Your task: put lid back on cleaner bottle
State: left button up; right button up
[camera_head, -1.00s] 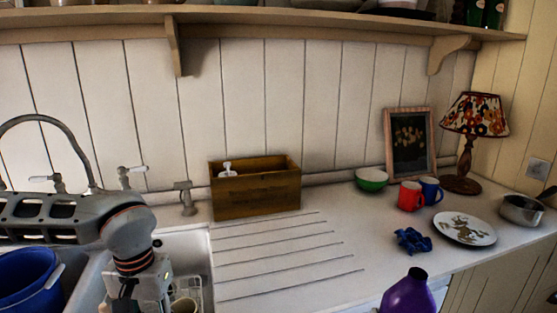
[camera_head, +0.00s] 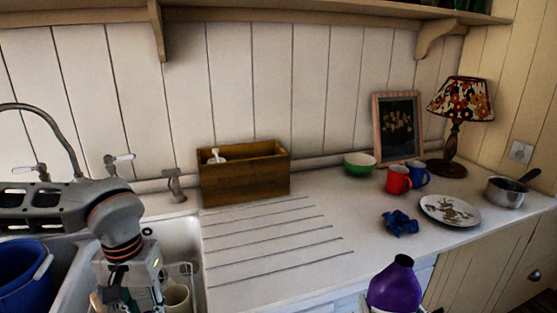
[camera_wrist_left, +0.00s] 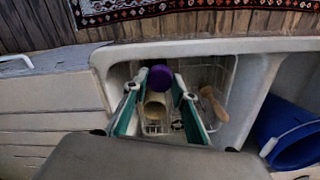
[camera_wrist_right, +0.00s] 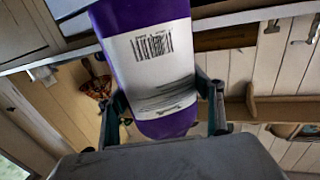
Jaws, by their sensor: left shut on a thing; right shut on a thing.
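The purple cleaner bottle (camera_head: 393,289) stands upright at the bottom of the head view, in front of the counter. In the right wrist view, my right gripper (camera_wrist_right: 163,112) is shut on the bottle's body, with its white label (camera_wrist_right: 152,65) between the fingers. The small purple lid (camera_wrist_left: 160,77) shows in the left wrist view between the fingertips of my left gripper (camera_wrist_left: 156,88), which is shut on it above the sink. The lid is apart from the bottle. In the head view, the left fingertips are hidden below the frame.
The sink holds a wire rack with a beige cup (camera_head: 177,297) and a wooden-handled brush (camera_wrist_left: 212,102). A blue bucket (camera_head: 22,272) stands left. A wooden box (camera_head: 245,178), blue cloth (camera_head: 400,223), plate (camera_head: 450,210) and mugs (camera_head: 398,180) sit on the counter. The ribbed drainer is clear.

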jog(key=a+r+n+g+y, duration=0.1)
jog(key=a+n+g+y, duration=0.3)
jog(key=a, duration=1.4)
jog(key=n+y, duration=0.4)
jog(key=y, duration=0.3)
jog(key=shift+w+y, duration=0.25)
jog(key=shift+y, duration=0.05)
jog(key=shift+r, duration=0.1)
pick_arm(q)
jog(key=w+d+r+n, duration=0.2)
jog(key=w+d+r, duration=0.4)
jog(key=d+r, duration=0.15)
jog(key=s+d+r+n, duration=0.1)
jog(key=s+d+r, duration=0.1)
jog(key=d+r, duration=0.6)
jog(key=s+d+r+n, duration=0.2)
jog(key=d+r, duration=0.7)
jog(key=d, duration=0.6)
jog(key=shift+s+d, duration=0.35)
jog(key=shift+s, duration=0.45)
jog(key=shift+f, duration=0.1)
